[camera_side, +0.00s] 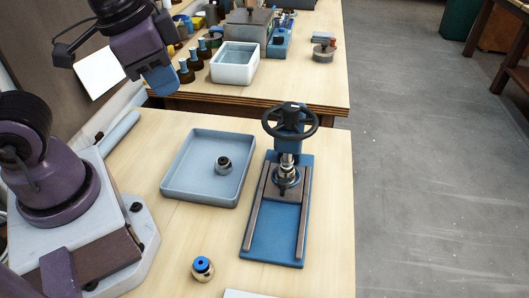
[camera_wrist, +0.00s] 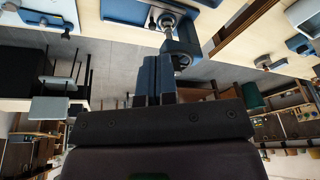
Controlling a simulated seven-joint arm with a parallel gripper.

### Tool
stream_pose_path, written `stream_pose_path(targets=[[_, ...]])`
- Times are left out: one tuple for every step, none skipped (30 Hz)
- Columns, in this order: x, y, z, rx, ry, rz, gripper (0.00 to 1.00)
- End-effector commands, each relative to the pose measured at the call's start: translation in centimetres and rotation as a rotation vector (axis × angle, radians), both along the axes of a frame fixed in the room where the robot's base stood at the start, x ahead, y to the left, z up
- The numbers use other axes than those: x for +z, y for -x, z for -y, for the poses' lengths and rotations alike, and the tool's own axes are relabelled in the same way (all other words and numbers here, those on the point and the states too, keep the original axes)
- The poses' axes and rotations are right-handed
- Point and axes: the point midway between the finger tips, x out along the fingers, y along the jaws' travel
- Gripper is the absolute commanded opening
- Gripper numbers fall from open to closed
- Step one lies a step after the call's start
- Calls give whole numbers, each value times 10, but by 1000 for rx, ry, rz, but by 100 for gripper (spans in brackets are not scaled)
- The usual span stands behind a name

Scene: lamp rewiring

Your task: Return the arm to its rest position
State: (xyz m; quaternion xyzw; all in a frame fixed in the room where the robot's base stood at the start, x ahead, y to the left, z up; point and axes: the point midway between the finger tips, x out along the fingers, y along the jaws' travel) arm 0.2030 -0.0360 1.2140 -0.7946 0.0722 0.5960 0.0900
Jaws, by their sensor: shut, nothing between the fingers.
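My gripper (camera_side: 161,80) is shut with nothing between its blue fingers. In the side view it hangs at the upper left, above the gap between the two benches, near the row of dark bottles. In the wrist view its fingers (camera_wrist: 153,80) are pressed together and point toward the top of the picture. My purple arm reaches up past the top edge of the side view, so part of it is hidden. The fingers appear clear of everything around them.
A blue press (camera_side: 270,232) with a black handwheel stands on the near bench. Beside it is a grey tray (camera_side: 178,188) holding a small metal part (camera_side: 223,164). A blue-topped knob (camera_side: 202,267) stands in front. A white bin (camera_side: 234,67) and several bottles (camera_side: 186,73) stand on the far bench.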

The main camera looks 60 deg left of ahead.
Motion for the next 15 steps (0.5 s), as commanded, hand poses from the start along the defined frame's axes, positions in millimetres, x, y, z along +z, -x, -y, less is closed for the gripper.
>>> stream_pose_path(targets=[[13,2,-8,68,44,61,0],[19,2,-12,99,63,89,0],[26,4,-18,132,79,123,0],[30,5,-22,153,83,146,0],[34,5,-25,169,85,165,0],[38,6,-30,188,86,187,0],[41,7,-32,199,86,200,0],[42,7,-34,209,85,207,0],[43,7,-36,218,84,211,0],[43,7,-36,219,85,211,0],[43,7,-36,219,85,211,0],[43,7,-36,219,85,211,0],[43,7,-36,219,85,211,0],[43,7,-36,219,85,211,0],[43,7,-36,219,85,211,0]])
